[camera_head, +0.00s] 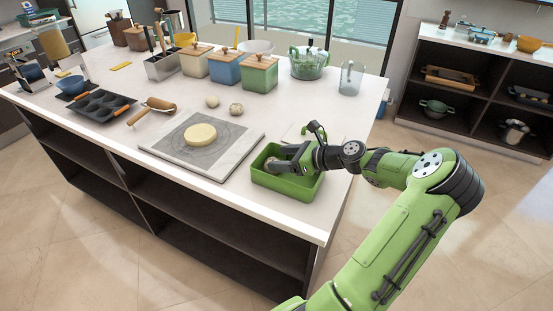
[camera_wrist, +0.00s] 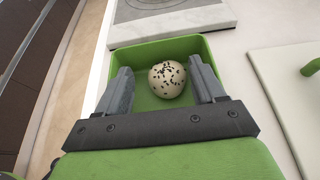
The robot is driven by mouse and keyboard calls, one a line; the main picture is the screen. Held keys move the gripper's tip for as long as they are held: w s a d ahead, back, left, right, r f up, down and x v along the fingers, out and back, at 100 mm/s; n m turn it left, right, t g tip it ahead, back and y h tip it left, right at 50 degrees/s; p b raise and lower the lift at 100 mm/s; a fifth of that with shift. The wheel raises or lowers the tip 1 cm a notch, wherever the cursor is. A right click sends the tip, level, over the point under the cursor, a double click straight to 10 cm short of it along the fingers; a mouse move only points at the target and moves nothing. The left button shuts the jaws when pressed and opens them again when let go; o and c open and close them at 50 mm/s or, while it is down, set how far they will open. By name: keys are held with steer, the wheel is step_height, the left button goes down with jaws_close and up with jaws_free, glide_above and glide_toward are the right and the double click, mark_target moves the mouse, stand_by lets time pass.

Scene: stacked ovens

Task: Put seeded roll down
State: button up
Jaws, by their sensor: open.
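The seeded roll (camera_wrist: 168,79), pale with dark seeds, sits inside the green tray (camera_wrist: 203,46) in the wrist view. My gripper (camera_wrist: 165,84) reaches down into the tray with its two grey fingers spread on either side of the roll. A gap shows between the roll and the left finger; the right finger is close to the roll, and I cannot tell if it touches. In the head view my gripper (camera_head: 273,168) is over the green tray (camera_head: 287,188) at the counter's near right corner. The roll is mostly hidden there by my gripper.
A marble board (camera_head: 175,160) with a round of dough (camera_head: 200,134) lies left of the tray. Two small rolls (camera_head: 236,109) sit behind the board. A white board (camera_wrist: 275,85) lies right of the tray.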

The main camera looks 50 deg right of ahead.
steer(key=p+v, duration=0.3)
steer(key=v, duration=0.7)
steer(key=w+a+r+n+g, duration=0.1)
steer(key=w+a+n+g, duration=0.3)
steer(key=a+n, duration=0.55)
steer(key=w+a+r+n+g, duration=0.15)
steer(key=a+n+g, duration=0.45)
steer(key=a, duration=0.6)
steer(key=s+a+r+n+t+h, duration=0.1)
steer(key=s+a+r+n, duration=0.2)
steer(key=s+a+n, duration=0.3)
steer(key=s+a+r+n+t+h, duration=0.1)
steer(key=s+a+r+n+h, duration=0.1)
steer(key=s+a+r+n, duration=0.2)
steer(key=s+a+n, duration=0.3)
steer(key=s+n, duration=0.1)
steer(key=n, duration=0.3)
steer(key=shift+r+t+h, duration=0.2)
steer(key=shift+t+h, duration=0.1)
steer(key=shift+t, duration=0.1)
